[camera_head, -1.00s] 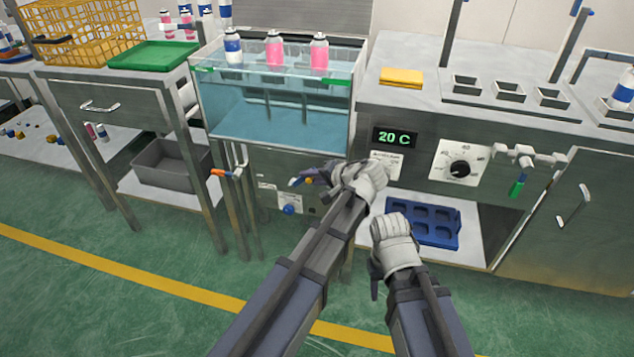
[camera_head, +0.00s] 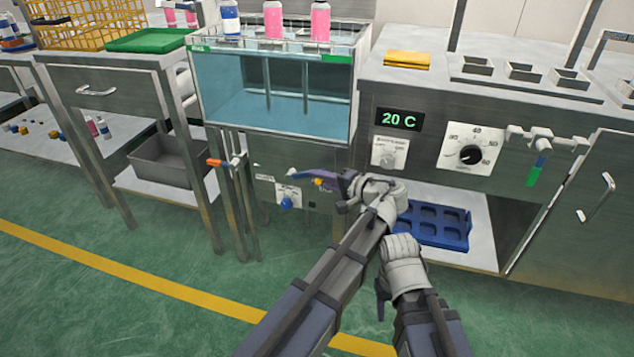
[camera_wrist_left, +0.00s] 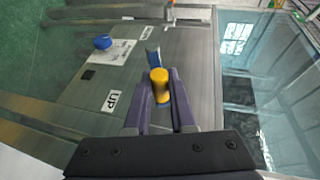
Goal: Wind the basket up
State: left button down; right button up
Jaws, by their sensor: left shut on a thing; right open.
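My left gripper (camera_head: 330,183) is shut on the yellow knob (camera_head: 318,182) of a crank with a blue arm (camera_head: 298,174), on the front panel below the water tank (camera_head: 280,100). In the left wrist view, the yellow knob (camera_wrist_left: 158,82) sits between the purple fingers, beside an "UP" label (camera_wrist_left: 112,101). Thin rods (camera_head: 267,85) stand down in the water. The basket's outline is unclear. My right gripper (camera_head: 400,248) is open, low on the right, away from the panel.
A blue knob (camera_head: 286,203) is just left of the crank. An orange-tipped lever (camera_head: 217,163) stands further left. A blue tray (camera_head: 440,225) lies on the shelf to the right, below the 20 C display (camera_head: 398,120). The green floor in front is clear.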

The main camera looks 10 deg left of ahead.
pick_arm(q)
jog(key=shift+d+f+b, duration=0.2)
jog(key=shift+f+b, duration=0.65)
jog(key=shift+f, duration=0.2)
jog(key=shift+d+f+b, duration=0.15)
jog(key=shift+f+b, duration=0.65)
jog(key=shift+f, duration=0.2)
pick_arm(e)
jog(key=shift+d+f, duration=0.2)
jog(key=shift+f, duration=0.8)
jog(key=shift+d+f, duration=0.15)
jog(key=shift+f, duration=0.8)
pick_arm(q)
jog(key=shift+f, duration=0.1)
pick_arm(e)
jog(key=shift+f, duration=0.1)
pick_arm(q)
jog(key=c, duration=0.8)
grip_release()
jog(key=shift+o, duration=0.2)
